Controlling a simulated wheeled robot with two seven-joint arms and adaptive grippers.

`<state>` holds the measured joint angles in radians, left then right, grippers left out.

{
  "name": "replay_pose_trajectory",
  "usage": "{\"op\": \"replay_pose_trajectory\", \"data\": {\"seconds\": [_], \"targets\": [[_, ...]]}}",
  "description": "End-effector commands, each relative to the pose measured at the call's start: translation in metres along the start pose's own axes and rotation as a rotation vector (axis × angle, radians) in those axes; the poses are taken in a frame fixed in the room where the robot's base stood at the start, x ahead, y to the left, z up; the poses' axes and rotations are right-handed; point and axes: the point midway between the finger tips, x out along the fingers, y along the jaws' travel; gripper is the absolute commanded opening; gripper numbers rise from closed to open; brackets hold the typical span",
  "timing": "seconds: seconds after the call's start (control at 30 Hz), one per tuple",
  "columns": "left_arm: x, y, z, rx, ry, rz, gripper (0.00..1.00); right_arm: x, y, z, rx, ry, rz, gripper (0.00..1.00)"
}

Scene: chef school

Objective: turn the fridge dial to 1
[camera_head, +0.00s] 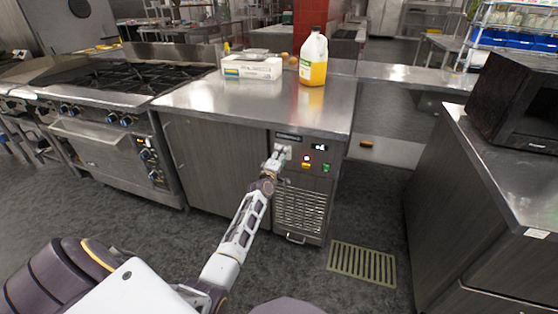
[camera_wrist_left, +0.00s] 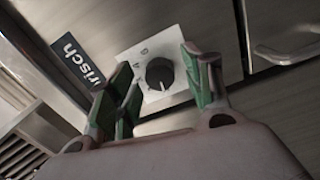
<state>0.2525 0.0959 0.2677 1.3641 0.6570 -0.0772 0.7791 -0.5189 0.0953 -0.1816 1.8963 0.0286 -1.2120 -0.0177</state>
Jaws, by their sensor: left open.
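The fridge dial (camera_wrist_left: 160,73) is a round black knob on a white square plate with small marks, on the fridge front. Its setting is too small to read. My left gripper (camera_wrist_left: 157,58) is open, its green-padded fingers on either side of the dial in the picture; I cannot tell whether they touch it. In the head view my left gripper (camera_head: 279,158) is at the upper left of the fridge's control panel (camera_head: 313,160) and hides the dial. The fridge's steel counter (camera_head: 190,95) lies above. My right gripper is not in view.
A juice jug (camera_head: 313,62) and a white box (camera_head: 252,68) stand on the counter above. A gas range (camera_head: 110,100) adjoins at left. Open floor with a drain grate (camera_head: 362,263) lies at right, before another counter (camera_head: 510,180) with a black appliance.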

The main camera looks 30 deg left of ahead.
Motion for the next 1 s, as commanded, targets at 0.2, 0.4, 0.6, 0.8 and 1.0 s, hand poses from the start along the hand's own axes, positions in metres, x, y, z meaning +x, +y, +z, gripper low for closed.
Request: {"op": "replay_pose_trajectory", "data": {"seconds": [0.2,0.4,0.6,0.8,1.0], "targets": [[-0.005,-0.001,0.0,-0.001,0.0,0.0,0.5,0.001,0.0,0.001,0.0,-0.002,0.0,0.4],[-0.018,-0.001,0.001,-0.001,-0.001,-0.002,0.5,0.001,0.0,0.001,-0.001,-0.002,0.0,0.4],[-0.035,-0.001,0.001,-0.002,0.0,-0.001,0.5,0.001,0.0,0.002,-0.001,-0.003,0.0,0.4],[-0.054,-0.001,0.0,0.0,0.0,-0.002,0.5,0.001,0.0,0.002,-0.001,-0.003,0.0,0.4],[-0.072,-0.001,0.0,0.0,0.0,-0.001,0.5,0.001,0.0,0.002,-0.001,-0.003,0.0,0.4]]}}
